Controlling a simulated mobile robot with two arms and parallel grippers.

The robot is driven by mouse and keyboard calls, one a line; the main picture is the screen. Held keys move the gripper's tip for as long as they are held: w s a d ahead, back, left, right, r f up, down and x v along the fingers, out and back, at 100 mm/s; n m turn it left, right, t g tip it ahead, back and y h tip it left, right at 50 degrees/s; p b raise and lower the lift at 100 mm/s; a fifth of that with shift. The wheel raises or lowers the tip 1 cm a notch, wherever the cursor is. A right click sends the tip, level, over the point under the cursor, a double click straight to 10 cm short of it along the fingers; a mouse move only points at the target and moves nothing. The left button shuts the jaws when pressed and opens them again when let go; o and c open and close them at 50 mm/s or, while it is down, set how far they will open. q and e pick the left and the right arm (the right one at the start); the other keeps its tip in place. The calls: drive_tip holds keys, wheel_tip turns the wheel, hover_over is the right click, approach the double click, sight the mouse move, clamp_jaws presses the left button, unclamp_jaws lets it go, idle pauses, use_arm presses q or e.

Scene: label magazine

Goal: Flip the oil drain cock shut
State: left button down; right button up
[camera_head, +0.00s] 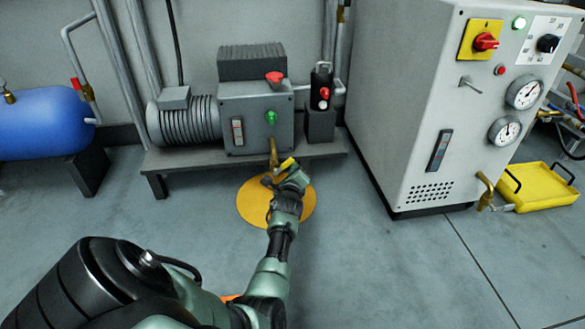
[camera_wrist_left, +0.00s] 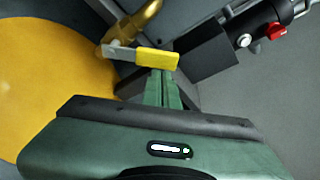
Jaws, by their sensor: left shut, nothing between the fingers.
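The oil drain cock (camera_head: 273,152) is a brass pipe hanging from the front of the grey pump unit (camera_head: 255,118). Its lever has a yellow grip (camera_head: 287,164), pointing up and right in the head view. In the left wrist view the brass body (camera_wrist_left: 142,20) bends down to a metal lever with the yellow grip (camera_wrist_left: 157,59), which lies crosswise to the pipe. My left gripper (camera_head: 279,176) is shut and empty. Its fingertips (camera_wrist_left: 162,76) are right at the yellow grip; whether they touch it I cannot tell. My right gripper is out of view.
A yellow round mat (camera_head: 252,207) lies on the floor below the cock. A light cabinet (camera_head: 420,110) with gauges stands right, with another brass cock (camera_head: 485,188) and a yellow tray (camera_head: 540,190) beside it. A blue tank (camera_head: 42,122) is left. Open floor lies in front.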

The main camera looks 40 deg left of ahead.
sight(286, 164)
use_arm(q)
drive_tip(key=shift+s+a+r+n+p, duration=0.1)
drive_tip(key=shift+r+n+p, duration=0.3)
drive_tip(key=shift+p, duration=0.1)
drive_tip(key=shift+s+a+r+n+t+p, duration=0.4)
drive_tip(key=shift+r+n+t+p, duration=0.25)
drive_tip(key=shift+n+p, duration=0.3)
drive_tip(key=shift+s+a+r+n+t, duration=0.15)
drive_tip(key=shift+s+a+n+t, duration=0.1)
drive_tip(key=shift+n, duration=0.35)
drive_tip(key=shift+s+a+r+n+t, duration=0.1)
drive_tip(key=shift+s+r+n+t, duration=0.1)
drive_tip(key=shift+n, duration=0.35)
drive_tip(key=shift+s+a+r+n+t, duration=0.15)
drive_tip(key=shift+s+a+n+t, duration=0.2)
drive_tip(key=shift+n, duration=0.45)
drive_tip(key=shift+s+a+r+n+t, duration=0.15)
drive_tip(key=shift+s+a+n+t, duration=0.15)
drive_tip(key=shift+n, duration=0.5)
drive_tip(key=shift+s, duration=0.1)
drive_tip(key=shift+d, duration=0.1)
